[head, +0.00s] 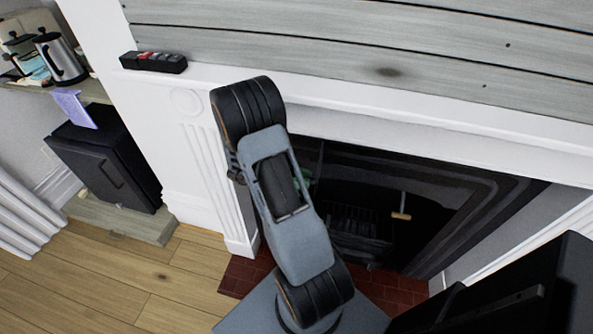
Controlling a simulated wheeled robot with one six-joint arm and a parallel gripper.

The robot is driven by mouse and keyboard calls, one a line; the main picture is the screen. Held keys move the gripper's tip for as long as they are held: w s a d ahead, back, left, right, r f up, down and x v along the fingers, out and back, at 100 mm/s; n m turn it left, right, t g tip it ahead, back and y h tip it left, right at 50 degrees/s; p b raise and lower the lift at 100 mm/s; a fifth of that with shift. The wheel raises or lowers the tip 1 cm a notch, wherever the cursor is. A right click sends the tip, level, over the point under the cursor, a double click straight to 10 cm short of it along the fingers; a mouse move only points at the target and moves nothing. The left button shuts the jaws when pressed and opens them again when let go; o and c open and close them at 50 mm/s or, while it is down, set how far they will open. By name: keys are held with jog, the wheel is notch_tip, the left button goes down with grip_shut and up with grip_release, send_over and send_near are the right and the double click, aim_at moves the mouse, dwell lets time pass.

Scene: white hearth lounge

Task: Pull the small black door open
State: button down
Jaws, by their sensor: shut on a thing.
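The small black door (107,170) is the front of a black, box-like cabinet or small fridge at the left of the head view. It has an upright dark handle (113,169) near its middle and looks closed. My grey and black arm stands in the middle of the view, in front of the fireplace. No part of my arm touches the door in the picture. My gripper cannot be made out; the arm's own links may hide it.
A white fireplace surround (190,165) stands between cabinet and arm. Wooden floor (105,275) is clear at lower left.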

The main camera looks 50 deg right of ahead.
jog(key=shift+w+a+f+g+y, duration=0.1)
jog(key=shift+w+f+g+y, duration=0.05)
jog(key=shift+f+g+y, duration=0.2)
jog(key=shift+y, duration=0.25)
jog(key=c, duration=1)
grip_release()
jog(key=shift+r+m, duration=0.2)
jog(key=shift+m, duration=0.1)
jog(key=shift+o, duration=0.2)
jog(key=shift+w, duration=0.1)
jog(key=p+v, duration=0.7)
jog(key=v, duration=0.6)
jog(key=shift+w+a+p, duration=0.25)
jog(key=shift+a+p, duration=0.05)
